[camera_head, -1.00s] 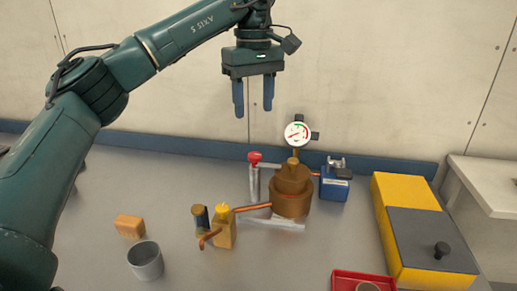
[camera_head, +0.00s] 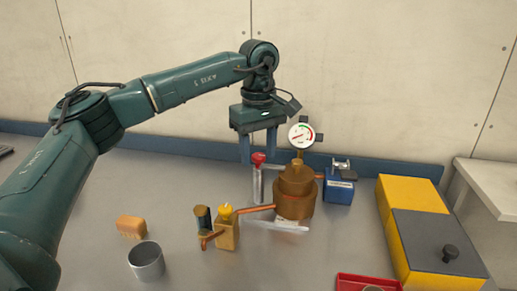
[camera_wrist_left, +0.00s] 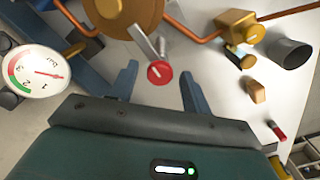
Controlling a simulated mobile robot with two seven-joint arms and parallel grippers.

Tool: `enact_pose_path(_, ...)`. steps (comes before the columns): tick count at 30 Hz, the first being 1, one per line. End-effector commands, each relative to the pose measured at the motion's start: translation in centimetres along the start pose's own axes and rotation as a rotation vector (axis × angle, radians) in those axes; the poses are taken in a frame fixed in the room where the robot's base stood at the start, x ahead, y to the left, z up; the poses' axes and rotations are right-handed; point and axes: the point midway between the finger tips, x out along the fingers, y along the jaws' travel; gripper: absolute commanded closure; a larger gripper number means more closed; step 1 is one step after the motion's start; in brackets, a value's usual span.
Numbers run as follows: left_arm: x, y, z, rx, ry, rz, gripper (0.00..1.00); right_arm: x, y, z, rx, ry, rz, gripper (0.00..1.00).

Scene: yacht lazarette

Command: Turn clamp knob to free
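The red knob (camera_head: 258,158) tops a slim metal clamp post left of the copper pot (camera_head: 295,192). In the left wrist view the knob (camera_wrist_left: 159,72) is a red disc with a pale line, lying between my finger tips with gaps on both sides. My left gripper (camera_head: 258,151) points down over the knob with its fingers apart and nothing held; it also shows in the left wrist view (camera_wrist_left: 158,78). I cannot tell how far the tips are above the knob. My right gripper is not in view.
A pressure gauge (camera_head: 301,135) rises close to the right of my gripper. A blue device (camera_head: 338,190) and a yellow box (camera_head: 410,195) stand to the right. A brass block (camera_head: 228,235), a sponge-like block (camera_head: 131,227) and a grey cup (camera_head: 146,262) are in front.

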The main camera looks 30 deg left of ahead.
Motion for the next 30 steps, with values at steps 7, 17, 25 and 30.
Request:
enact_pose_path(7, -0.04, 0.01, 0.02, 0.0, 0.0, 0.0, 0.73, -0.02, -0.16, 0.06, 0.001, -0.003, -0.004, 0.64)
enact_pose_path(17, -0.06, 0.0, 0.02, 0.0, 0.0, 0.0, 0.94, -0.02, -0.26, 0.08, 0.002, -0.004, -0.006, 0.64)
enact_pose_path(25, -0.16, 0.0, 0.02, -0.05, -0.001, -0.001, 0.94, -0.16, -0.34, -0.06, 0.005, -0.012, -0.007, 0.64)
enact_pose_path(30, -0.23, 0.01, 0.02, -0.146, -0.002, -0.001, 0.94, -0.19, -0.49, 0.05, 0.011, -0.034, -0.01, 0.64)
